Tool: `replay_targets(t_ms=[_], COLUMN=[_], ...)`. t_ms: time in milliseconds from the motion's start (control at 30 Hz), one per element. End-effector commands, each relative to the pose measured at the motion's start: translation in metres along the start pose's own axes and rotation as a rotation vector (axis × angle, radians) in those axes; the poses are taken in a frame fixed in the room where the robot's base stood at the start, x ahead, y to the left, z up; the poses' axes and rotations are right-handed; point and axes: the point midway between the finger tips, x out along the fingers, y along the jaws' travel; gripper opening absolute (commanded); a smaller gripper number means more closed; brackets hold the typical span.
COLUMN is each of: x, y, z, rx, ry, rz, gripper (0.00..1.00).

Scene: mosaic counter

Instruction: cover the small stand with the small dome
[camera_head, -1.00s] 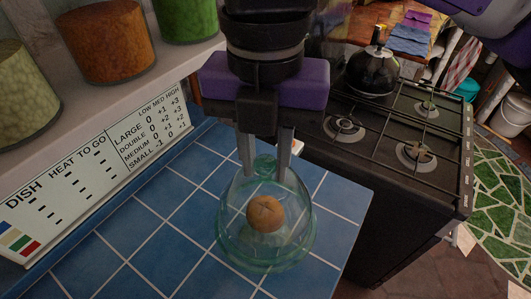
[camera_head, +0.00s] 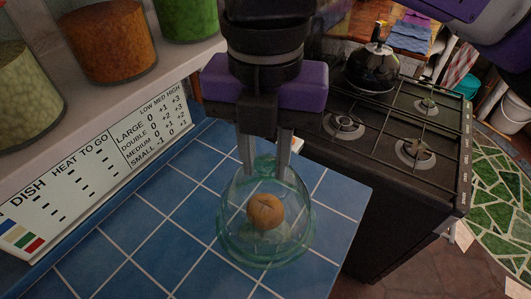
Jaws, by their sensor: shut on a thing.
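The small dome (camera_head: 292,190) is clear greenish glass with a knob (camera_head: 265,165) on top. My gripper (camera_head: 265,168) is shut on that knob from above. The dome is upright. A round orange-brown item (camera_head: 265,211) shows through the glass, inside the dome's outline. The small stand (camera_head: 265,260) is greenish glass and shows at the dome's lower rim, on the blue tiled counter (camera_head: 130,240). The dome appears to surround the item over the stand. I cannot tell whether its rim touches the stand.
A black stove (camera_head: 400,150) with a black kettle (camera_head: 372,68) is at the right, beyond the counter edge. A sign (camera_head: 95,175) leans along the left wall, below a shelf with jars (camera_head: 107,42). The tiles left of the dome are clear.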

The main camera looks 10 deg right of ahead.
Motion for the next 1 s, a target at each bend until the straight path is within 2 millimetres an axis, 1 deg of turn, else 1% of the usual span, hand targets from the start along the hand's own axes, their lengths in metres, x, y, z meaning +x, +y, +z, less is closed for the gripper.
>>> replay_targets(t_ms=[567, 600, 667, 700, 733, 1000], x=[0.0074, 0.0075, 0.0072, 0.0072, 0.0072, 0.0074], y=[0.0001, 0.0001, 0.0001, 0.0, 0.0, -0.0001], z=[0.0001, 0.0001, 0.0002, 0.0001, 0.0001, 0.0001], rx=[0.0, 0.0, 0.0, 0.0, 0.0, 0.0], ry=[0.0, -0.001, -0.001, -0.001, -0.001, 0.0], rz=[0.0, 0.0, 0.0, 0.0, 0.0, -0.001], gripper=[0.0, 0.28, 0.4, 0.48, 0.52, 0.52])
